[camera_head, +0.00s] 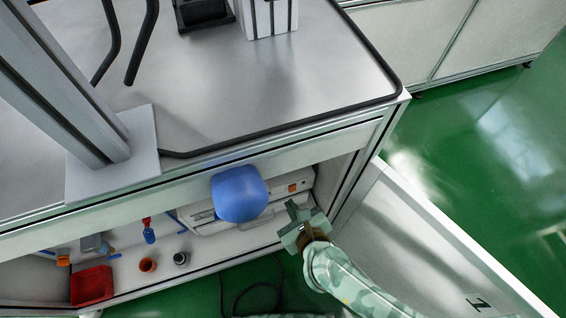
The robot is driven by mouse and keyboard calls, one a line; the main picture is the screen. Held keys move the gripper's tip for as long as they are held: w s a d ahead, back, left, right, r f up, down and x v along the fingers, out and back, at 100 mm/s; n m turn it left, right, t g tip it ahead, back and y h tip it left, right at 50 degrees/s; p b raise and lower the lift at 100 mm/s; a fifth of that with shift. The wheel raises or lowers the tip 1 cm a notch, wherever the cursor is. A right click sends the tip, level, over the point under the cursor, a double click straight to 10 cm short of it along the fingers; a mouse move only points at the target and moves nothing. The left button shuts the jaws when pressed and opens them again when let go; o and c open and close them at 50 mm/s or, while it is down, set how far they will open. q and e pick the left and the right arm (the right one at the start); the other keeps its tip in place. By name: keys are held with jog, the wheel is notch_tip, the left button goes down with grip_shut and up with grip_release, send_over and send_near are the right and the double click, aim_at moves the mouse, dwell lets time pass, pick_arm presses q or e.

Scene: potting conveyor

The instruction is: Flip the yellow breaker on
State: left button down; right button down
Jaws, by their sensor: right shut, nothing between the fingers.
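A long white panel box (228,223) lies on the shelf under the table. A small orange part (293,187) shows at its right end. I cannot make out a clearly yellow breaker or its lever position. My right gripper (296,212) is shut and empty, just in front of the right part of the box, below the orange part in the picture. I cannot tell whether it touches the box. A rounded blue shape (240,193) hides the middle of the box. My left gripper is not in view.
A red bin (91,286), an orange cup (148,265), a dark cup (181,258) and a blue-and-red tool (149,231) are on the shelf at left. The metal tabletop (270,90) overhangs it. An open white door (420,235) stands right of my arm.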

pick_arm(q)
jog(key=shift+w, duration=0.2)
pick_arm(e)
jog(key=m, duration=0.3)
jog(key=shift+s+d+f+m+g+h, duration=0.25)
jog(key=shift+d+f+m+g+h, duration=0.15)
jog(key=shift+w+f, duration=0.1)
